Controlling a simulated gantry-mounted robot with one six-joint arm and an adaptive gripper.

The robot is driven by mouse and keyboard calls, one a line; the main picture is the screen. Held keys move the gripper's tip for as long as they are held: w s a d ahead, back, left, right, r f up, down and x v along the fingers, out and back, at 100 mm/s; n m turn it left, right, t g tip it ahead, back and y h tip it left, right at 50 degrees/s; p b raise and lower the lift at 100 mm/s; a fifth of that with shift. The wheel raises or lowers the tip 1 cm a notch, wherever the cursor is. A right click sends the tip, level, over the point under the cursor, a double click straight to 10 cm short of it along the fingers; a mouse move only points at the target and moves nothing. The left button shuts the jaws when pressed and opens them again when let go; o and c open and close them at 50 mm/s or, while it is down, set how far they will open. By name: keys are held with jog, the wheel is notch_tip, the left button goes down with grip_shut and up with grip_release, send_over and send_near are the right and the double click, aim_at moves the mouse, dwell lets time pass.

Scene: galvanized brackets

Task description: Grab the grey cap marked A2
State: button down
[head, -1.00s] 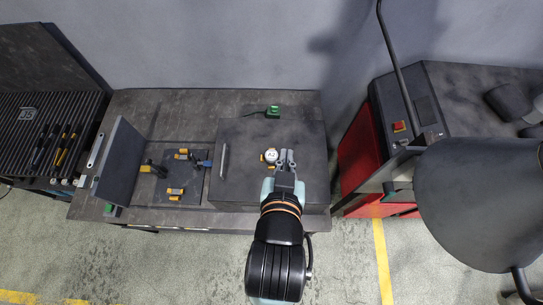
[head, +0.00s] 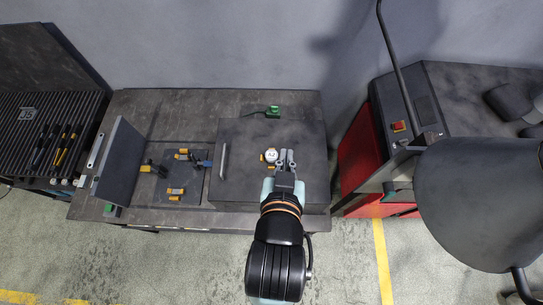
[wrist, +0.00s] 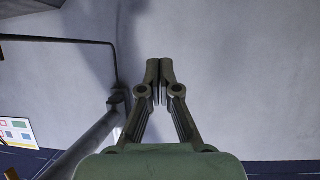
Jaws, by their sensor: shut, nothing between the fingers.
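The cap marked A2 (head: 270,155) shows as a small pale, round-topped piece with dark lettering in the head view. It is at the right part of the dark closed lid on the bench, with a small yellow-orange piece beside it. My gripper (head: 287,155) is just right of the cap in that view. Its fingers are together with nothing between them. In the wrist view my gripper (wrist: 159,63) is shut and empty against the grey wall. The cap is not seen in the wrist view. I cannot tell the height of my fingers above the lid.
The dark lid (head: 245,185) has a pale handle (head: 223,161). Left of it is a recess with several yellow clamps and an upright panel (head: 120,165). A green piece (head: 273,112) lies behind. A red cabinet (head: 361,160) and a large grey rounded form (head: 478,205) stand right.

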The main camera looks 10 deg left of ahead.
dwell(0.4)
jog(key=shift+c, duration=2.2)
grip_release()
